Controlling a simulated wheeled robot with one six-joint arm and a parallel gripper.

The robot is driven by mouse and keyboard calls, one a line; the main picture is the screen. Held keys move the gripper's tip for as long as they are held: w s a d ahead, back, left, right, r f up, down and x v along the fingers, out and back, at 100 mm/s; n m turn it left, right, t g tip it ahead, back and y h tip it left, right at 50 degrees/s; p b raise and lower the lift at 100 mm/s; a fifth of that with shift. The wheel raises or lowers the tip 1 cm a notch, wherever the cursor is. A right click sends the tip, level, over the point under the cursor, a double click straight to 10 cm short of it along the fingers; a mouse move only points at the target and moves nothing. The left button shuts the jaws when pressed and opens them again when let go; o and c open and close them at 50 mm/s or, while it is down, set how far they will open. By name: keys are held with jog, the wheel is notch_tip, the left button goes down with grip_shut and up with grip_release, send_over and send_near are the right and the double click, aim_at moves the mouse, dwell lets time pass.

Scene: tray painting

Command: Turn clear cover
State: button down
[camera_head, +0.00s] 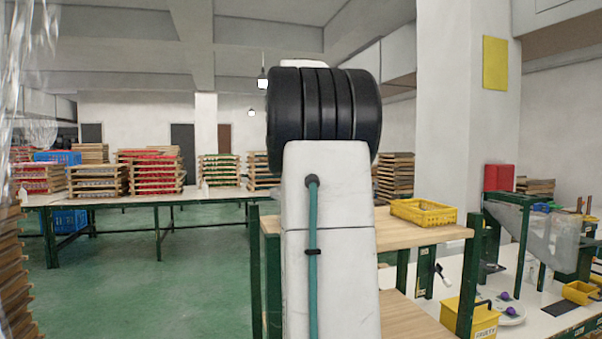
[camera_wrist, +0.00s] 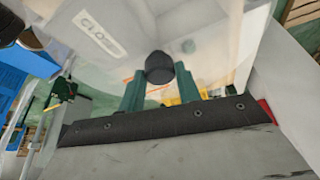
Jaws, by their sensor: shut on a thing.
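The clear cover (camera_wrist: 115,58) fills much of the upper wrist view as a see-through sheet with a white label at its upper left. A round black knob (camera_wrist: 160,67) stands out in front of it. My gripper (camera_wrist: 161,80) has its two green fingers on either side of the knob and is shut on it. The fingertips are partly hidden by the knob. In the head view my arm fills the middle and my gripper is hidden. I cannot tell which see-through panel there is this cover.
In the head view, a wooden-topped table with a yellow crate (camera_head: 424,212) stands right of my arm. A see-through panel (camera_head: 541,236) hangs on a green frame at the right. A long table (camera_head: 110,196) with stacked trays stands behind. Green floor is open at the left.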

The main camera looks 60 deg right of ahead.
dwell(0.5)
jog(key=c, duration=1)
grip_release()
jog(key=v, duration=0.8)
jog(key=shift+f, duration=0.1)
